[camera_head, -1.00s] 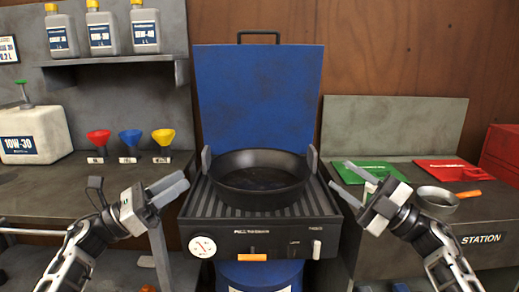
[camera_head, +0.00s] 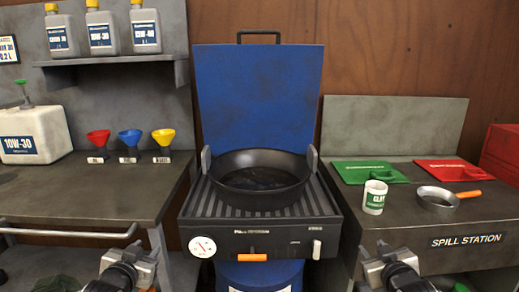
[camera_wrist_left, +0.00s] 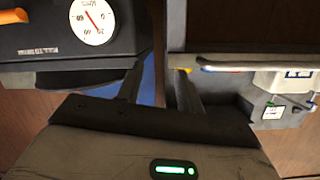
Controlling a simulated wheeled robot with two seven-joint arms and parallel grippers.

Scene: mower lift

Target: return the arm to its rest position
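My left gripper (camera_head: 128,262) is low at the bottom edge of the head view, in front of the left bench. In the left wrist view its two fingers (camera_wrist_left: 160,90) are parted, with nothing between them. My right gripper (camera_head: 385,268) is low at the bottom edge, in front of the right bench. Its fingers are not clear enough to tell whether they are open. Neither gripper touches anything that I can see.
A black pan (camera_head: 260,178) sits on the ribbed stand (camera_head: 240,222) in the middle. The left bench (camera_head: 90,202) holds funnels and a white jug (camera_head: 35,132). On the right bench (camera_head: 400,222) are a white cup (camera_head: 375,197), a metal pan (camera_head: 437,200) and green and red trays.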

